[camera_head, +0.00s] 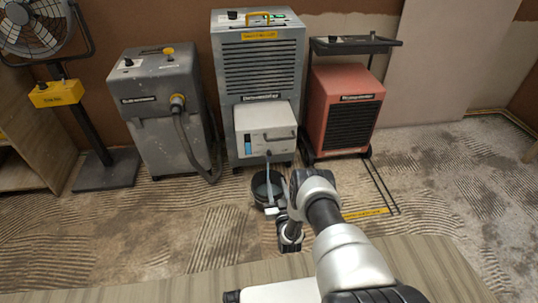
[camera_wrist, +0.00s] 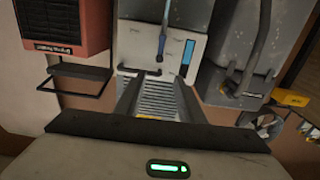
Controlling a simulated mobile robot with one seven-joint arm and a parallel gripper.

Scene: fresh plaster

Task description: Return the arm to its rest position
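My arm (camera_head: 345,262) reaches forward from the bottom of the head view and bends over the floor in front of the tall grey dehumidifier (camera_head: 258,58). In the wrist view, which is upside down, my gripper (camera_wrist: 158,82) has its two fingers apart with nothing held between them. The grey machine's ribbed louvre shows beyond the gap. In the head view I cannot make out the fingers clearly.
A black bucket (camera_head: 262,190) with a hose stands close to my arm's far end. A red dehumidifier (camera_head: 343,108), a grey machine with a hose (camera_head: 165,115) and a fan (camera_head: 35,28) line the wall. The rough floor at right is mostly clear.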

